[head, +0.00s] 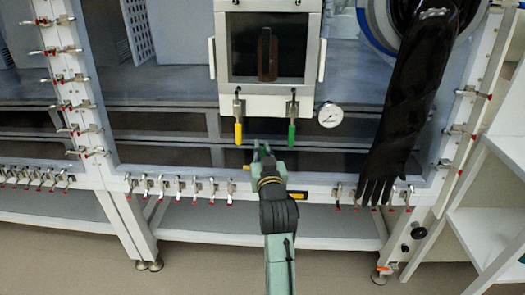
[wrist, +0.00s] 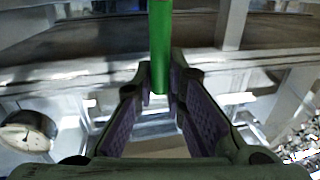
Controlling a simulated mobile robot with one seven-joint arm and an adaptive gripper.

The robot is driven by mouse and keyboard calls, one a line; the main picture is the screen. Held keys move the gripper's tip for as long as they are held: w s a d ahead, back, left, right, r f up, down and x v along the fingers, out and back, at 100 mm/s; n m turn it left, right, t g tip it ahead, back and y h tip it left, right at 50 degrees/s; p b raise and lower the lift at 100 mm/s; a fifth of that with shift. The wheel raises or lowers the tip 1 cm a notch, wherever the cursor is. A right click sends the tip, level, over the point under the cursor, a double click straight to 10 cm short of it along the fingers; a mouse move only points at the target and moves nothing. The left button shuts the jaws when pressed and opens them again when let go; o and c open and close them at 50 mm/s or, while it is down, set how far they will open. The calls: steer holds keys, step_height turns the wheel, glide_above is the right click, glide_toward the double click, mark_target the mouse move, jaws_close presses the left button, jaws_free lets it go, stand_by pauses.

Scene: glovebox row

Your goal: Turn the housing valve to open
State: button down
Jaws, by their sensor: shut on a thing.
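Two valves hang under the windowed box, one with a yellow handle (head: 238,133) and one with a green handle (head: 291,135). Both handles point down in the head view. No readable label shows which is the housing valve. My gripper (head: 263,150) is just below the box, low between the two handles in the head view. In the wrist view the green handle (wrist: 160,40) comes down between the fingertips of my gripper (wrist: 159,80), and the fingers are shut on its lower end. The exact contact is hard to see.
A round pressure gauge (head: 330,115) is right of the green handle and also shows in the wrist view (wrist: 27,136). A long black glove (head: 405,100) hangs at the right. Several small clamps line the lower frame (head: 325,181). White shelves (head: 490,215) stand far right.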

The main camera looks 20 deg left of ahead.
steer(key=shift+a, duration=0.1)
stand_by(0.7)
steer(key=shift+s+a+f+n+g+h+p, duration=0.5)
steer(key=shift+a+f+n, duration=0.85)
steer(key=shift+n, duration=1.5)
steer(key=shift+s+a+f+n+g+h+p, duration=0.5)
steer(key=shift+a+f+n, duration=0.85)
steer(key=shift+n, duration=1.45)
steer(key=shift+s+a+f+n+g+h+p, duration=0.5)
steer(key=shift+a+f+n, duration=0.8)
steer(key=shift+n, duration=1.55)
steer(key=shift+s+d+f, duration=0.15)
steer(key=shift+d+f, duration=0.05)
steer(key=shift+f, duration=0.05)
steer(key=c, duration=1.6)
jaws_free()
steer(key=shift+c, duration=0.2)
